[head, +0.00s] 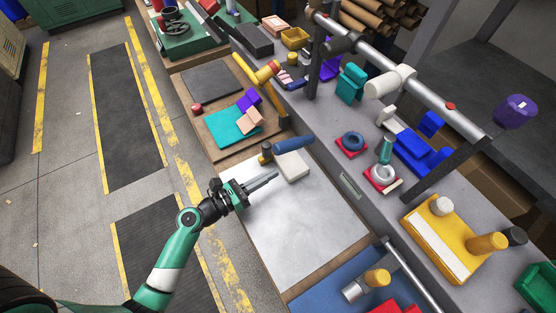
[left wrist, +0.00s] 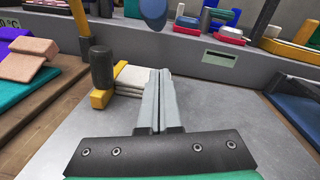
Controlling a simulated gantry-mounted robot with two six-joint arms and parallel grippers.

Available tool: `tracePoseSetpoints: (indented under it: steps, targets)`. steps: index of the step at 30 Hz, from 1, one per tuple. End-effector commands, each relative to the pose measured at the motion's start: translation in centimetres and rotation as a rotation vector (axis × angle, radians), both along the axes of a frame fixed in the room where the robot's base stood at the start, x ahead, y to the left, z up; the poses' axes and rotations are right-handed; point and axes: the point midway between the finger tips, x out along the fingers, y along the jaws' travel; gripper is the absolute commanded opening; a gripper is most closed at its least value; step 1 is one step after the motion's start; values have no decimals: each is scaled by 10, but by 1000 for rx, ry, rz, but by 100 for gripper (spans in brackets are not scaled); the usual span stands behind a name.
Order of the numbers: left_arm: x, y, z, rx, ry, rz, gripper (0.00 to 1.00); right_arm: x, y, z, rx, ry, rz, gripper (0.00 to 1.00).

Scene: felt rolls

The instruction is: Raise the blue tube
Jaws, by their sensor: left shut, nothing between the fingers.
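The blue tube (head: 294,144) is above and to the right of my left gripper in the head view, by the beige folded stack (head: 293,166). I cannot tell what it rests on. In the left wrist view a rounded blue shape (left wrist: 153,8), perhaps its end, shows at the top edge. My left gripper (head: 274,176) is shut and empty over the pale grey work surface (head: 305,235), apart from the tube. Its closed fingers also show in the left wrist view (left wrist: 160,75). My right gripper is not in view.
A dark cylinder on a yellow base (left wrist: 102,70) stands left of the fingers, near the stack. A teal sheet (head: 233,127) and small blocks lie on the wooden board beyond. A raised grey ledge (head: 345,183) runs along the right. Most of the pale surface is bare.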

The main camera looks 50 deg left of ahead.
Motion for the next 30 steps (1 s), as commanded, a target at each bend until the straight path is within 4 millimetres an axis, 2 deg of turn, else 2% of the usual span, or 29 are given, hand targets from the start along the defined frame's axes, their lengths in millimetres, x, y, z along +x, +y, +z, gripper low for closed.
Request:
tracePoseSetpoints:
  steps: [4,6,12,25,30]
  targets:
    - [33,-5,-1,1,-3,-4,0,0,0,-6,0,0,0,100]
    - [35,0,18,3,-3,1,0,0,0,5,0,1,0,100]
    - [41,4,35,0,-1,0,0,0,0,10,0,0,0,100]
    - [41,5,37,0,2,0,0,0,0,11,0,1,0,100]
    - [41,4,44,3,17,-1,0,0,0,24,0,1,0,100]
